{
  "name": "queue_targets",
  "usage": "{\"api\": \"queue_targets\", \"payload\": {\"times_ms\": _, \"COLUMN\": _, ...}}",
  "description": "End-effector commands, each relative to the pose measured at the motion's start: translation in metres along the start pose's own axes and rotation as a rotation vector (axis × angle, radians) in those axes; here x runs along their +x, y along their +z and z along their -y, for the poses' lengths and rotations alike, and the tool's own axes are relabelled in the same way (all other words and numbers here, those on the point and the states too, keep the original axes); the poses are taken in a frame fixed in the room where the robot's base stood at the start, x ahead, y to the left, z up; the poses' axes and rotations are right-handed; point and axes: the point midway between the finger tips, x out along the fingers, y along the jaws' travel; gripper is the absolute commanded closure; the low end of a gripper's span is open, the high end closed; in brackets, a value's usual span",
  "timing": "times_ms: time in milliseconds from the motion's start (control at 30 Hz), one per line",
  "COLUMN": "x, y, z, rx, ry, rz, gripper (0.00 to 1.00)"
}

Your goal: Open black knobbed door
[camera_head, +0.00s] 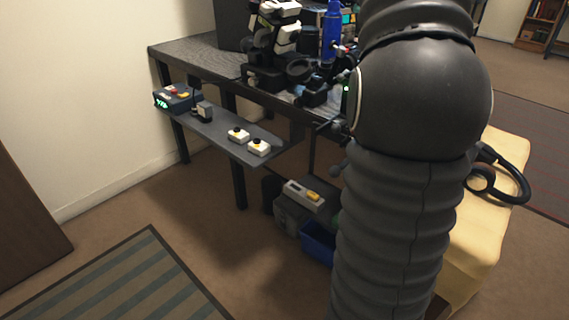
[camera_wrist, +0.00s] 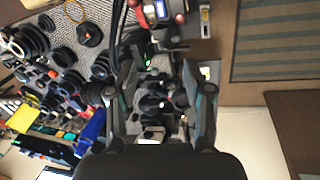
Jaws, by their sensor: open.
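No black door with a knob can be made out for certain in either view. A tall dark panel (camera_head: 232,25) stands at the back of the workbench in the head view, with no knob visible on it. A brown panel (camera_head: 27,215) at the left edge also shows in the wrist view (camera_wrist: 302,125), and no knob is visible on it either. My gripper (camera_wrist: 157,75) is open in the wrist view, its fingers apart above the bench, with a black and white device (camera_wrist: 155,105) visible between them. My arm hides most of the gripper in the head view.
The workbench (camera_head: 185,52) is crowded with a black and white instrument (camera_head: 275,40), a blue bottle (camera_head: 332,30) and small parts. A lower shelf (camera_head: 205,132) holds a display box (camera_head: 176,98) and two button boxes. A blue bin (camera_head: 318,243) is below. Floor near the striped rug (camera_head: 135,285) is clear.

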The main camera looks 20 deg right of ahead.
Motion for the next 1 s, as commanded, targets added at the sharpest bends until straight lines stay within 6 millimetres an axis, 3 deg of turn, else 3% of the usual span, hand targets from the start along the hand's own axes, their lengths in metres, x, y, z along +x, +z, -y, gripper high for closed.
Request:
{"api": "queue_targets", "payload": {"times_ms": 467, "x": 0.007, "y": -0.005, "z": 0.035, "rx": 0.013, "ry": 0.016, "rz": -0.051, "gripper": 0.49}}
{"api": "queue_targets", "payload": {"times_ms": 1000, "x": 0.04, "y": -0.003, "z": 0.11, "rx": 0.055, "ry": 0.024, "rz": -0.162, "gripper": 0.49}}
